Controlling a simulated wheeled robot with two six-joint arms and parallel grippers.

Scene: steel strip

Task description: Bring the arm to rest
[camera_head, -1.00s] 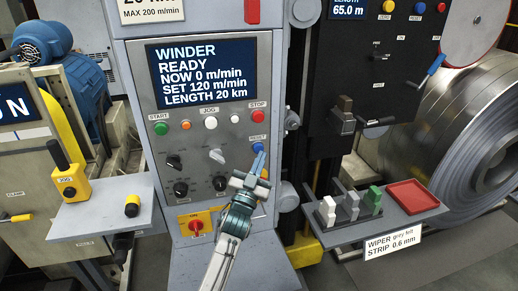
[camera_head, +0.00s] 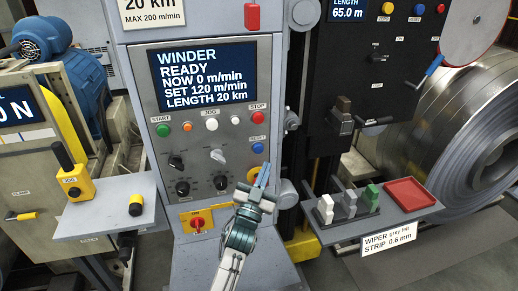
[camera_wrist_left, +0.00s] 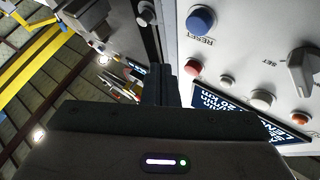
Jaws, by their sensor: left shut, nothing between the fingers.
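My left gripper (camera_head: 264,174) is shut and empty in the head view, in front of the right side of the grey winder panel (camera_head: 212,120). Its tips point up and sit just below and right of the blue RESET button (camera_head: 257,147), apart from it in the picture. In the left wrist view the shut fingers (camera_wrist_left: 160,85) show dark at the middle, with the RESET button (camera_wrist_left: 201,19) at upper right. My right gripper is not in view.
The winder display (camera_head: 203,74) reads READY, NOW 0 m/min. A right shelf (camera_head: 355,230) carries white, grey and green wipers and a red tray (camera_head: 410,194). A large steel coil (camera_head: 480,130) stands at right.

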